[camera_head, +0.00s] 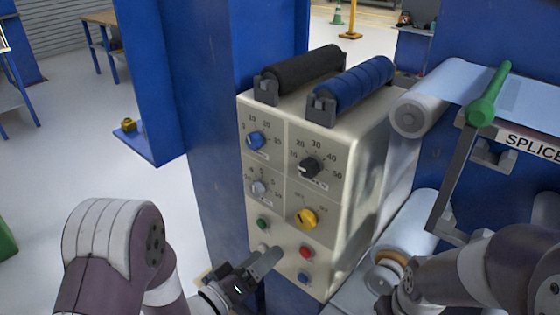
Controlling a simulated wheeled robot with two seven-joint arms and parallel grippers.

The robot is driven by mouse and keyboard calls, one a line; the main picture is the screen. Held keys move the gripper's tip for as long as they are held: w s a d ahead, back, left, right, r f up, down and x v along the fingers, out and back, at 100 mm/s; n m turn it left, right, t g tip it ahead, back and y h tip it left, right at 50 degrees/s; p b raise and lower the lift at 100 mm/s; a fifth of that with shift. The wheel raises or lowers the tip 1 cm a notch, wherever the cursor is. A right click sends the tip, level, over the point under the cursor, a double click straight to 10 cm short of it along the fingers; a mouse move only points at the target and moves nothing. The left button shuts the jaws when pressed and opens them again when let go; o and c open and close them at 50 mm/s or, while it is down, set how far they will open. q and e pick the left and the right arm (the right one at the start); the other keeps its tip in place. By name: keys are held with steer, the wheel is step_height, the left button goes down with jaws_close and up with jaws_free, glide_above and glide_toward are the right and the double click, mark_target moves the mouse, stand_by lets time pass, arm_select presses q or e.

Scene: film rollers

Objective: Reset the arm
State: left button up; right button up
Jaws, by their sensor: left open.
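My left arm comes in from the bottom left. Its gripper (266,260) is at the lower front of the beige control panel (276,222), close to a pale button in the bottom row. The jaws look empty, and I cannot tell whether the fingertips touch the panel. My right arm (500,268) is at the bottom right, in front of the rollers. Its gripper does not show clearly at the lower edge.
The panel has knobs, a yellow switch (306,219) and a red button (306,252). Black (305,68) and blue (355,84) rollers lie on top. A green-handled lever (488,95) stands at the right, near film rollers.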

arm_select(q)
steer(key=s+a+f+m+g+y, duration=0.3)
steer(key=a+f+g+y, duration=0.45)
steer(key=f, duration=0.45)
steer(key=s+a+g+y, duration=0.3)
steer(key=s+a+g, duration=0.1)
steer(key=s, duration=0.1)
steer(key=s+r+g+p, duration=0.1)
steer(key=s+r+p, duration=0.2)
steer(key=r+p, duration=1.1)
step_height(320, 180, up, 8)
steer(key=shift+d+f+g, duration=0.2)
steer(key=shift+d+g, duration=0.15)
steer(key=shift+d, duration=0.1)
